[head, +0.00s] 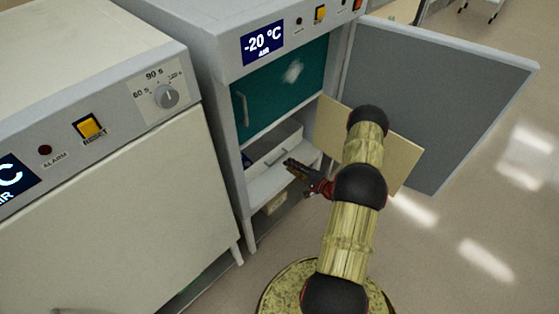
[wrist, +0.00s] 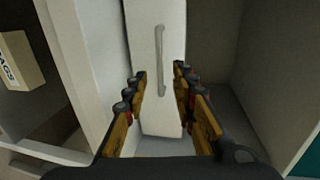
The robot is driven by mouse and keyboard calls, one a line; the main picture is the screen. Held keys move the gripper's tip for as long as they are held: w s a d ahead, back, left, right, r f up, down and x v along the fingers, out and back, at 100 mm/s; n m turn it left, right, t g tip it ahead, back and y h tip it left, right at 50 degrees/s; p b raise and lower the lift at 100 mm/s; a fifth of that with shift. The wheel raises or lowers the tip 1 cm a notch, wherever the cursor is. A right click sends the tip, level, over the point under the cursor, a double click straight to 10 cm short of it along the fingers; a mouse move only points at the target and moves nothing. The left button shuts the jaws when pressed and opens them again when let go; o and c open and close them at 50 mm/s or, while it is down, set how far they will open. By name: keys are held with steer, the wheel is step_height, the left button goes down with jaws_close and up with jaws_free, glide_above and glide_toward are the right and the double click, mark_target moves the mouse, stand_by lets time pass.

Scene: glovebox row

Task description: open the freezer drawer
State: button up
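The freezer (head: 230,75), marked -20 °C, has its grey outer door (head: 430,100) swung open to the right. Inside, a teal inner door (head: 285,90) covers the upper compartment. My gripper (head: 289,165) is in front of the drawer, open and empty. Its fingers (wrist: 160,78) appear on either side of the handle's line, and the handle seems beyond the tips.
A beige panel (head: 400,160) stands open right of the compartment, behind my arm. A labelled box (wrist: 22,60) sits on a lower level below the drawer. A second cabinet (head: 110,200) stands close on the left. The floor (head: 470,230) to the right is clear.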

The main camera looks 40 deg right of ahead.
steer(key=shift+b+x, duration=1)
steer(key=shift+x, duration=2.6)
steer(key=shift+c, duration=0.4)
jaws_close()
steer(key=shift+f, duration=0.1)
